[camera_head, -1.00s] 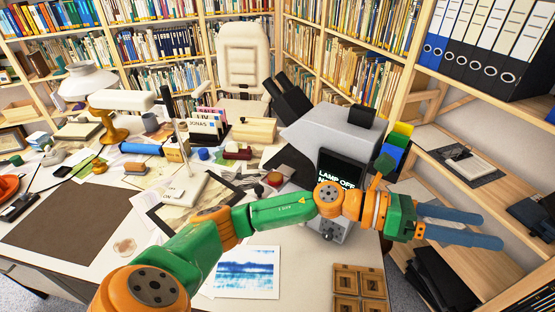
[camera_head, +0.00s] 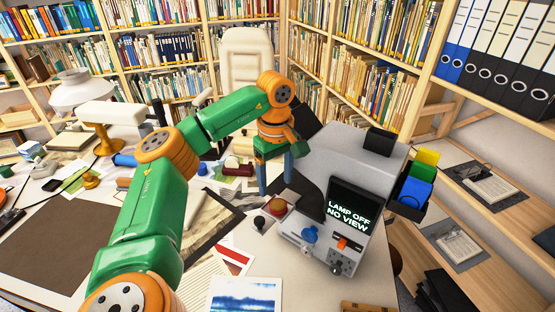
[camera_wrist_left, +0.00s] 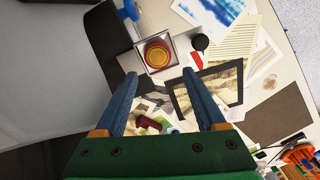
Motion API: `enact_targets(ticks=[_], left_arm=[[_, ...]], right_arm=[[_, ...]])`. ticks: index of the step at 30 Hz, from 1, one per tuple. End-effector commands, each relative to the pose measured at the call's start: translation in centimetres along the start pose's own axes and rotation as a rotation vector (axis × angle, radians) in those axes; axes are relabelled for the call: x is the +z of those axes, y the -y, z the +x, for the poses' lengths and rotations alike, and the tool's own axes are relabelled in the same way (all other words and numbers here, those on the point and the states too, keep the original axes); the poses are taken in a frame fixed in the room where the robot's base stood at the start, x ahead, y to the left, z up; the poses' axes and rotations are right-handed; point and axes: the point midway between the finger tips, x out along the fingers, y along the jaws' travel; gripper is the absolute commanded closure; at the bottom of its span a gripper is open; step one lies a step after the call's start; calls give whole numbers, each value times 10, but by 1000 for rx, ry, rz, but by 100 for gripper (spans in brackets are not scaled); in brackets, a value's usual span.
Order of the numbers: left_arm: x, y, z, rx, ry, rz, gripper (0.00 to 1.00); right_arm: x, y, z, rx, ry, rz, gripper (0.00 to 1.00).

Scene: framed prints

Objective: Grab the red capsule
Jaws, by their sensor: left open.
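My left gripper (camera_head: 275,177) points down over the desk, left of the grey machine. It is open and empty; its spread fingers also show in the left wrist view (camera_wrist_left: 160,75). A round red piece (camera_head: 278,207) sits in a square pale holder before the machine. In the wrist view it is a red-rimmed amber disc (camera_wrist_left: 158,53) just beyond the gap between the fingertips. A dark red rounded, elongated object (camera_head: 238,169) lies farther back; it also shows in the wrist view (camera_wrist_left: 148,123). I cannot tell for certain which is the capsule. My right gripper is not in view.
The grey machine (camera_head: 350,160), its screen reading "LAMP OFF NO VIEW", stands close on the right. A small black knob (camera_head: 259,222) is beside the holder. A dark-framed print (camera_head: 212,222) and papers lie to the left. Colored bins (camera_head: 415,185) flank the machine.

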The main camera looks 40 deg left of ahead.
Motion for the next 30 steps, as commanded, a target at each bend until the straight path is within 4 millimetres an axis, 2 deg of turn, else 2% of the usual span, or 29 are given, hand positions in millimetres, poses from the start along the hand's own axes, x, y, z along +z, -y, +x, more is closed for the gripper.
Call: enact_targets(ticks=[7, 10, 17, 20, 25, 26, 30], left_arm=[[4, 2, 37, -5, 2, 1, 28], [4, 1, 54, -2, 1, 0, 28], [4, 0, 61, 1, 2, 0, 28], [4, 0, 61, 1, 2, 0, 49], [4, 0, 60, 1, 2, 0, 95], [4, 0, 60, 1, 2, 0, 98], [4, 0, 60, 1, 2, 0, 98]], right_arm=[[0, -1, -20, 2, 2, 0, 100], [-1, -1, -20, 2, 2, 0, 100], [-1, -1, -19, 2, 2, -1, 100], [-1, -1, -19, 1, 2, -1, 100], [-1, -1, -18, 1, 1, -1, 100], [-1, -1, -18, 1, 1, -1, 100], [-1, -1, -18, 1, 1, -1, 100]])
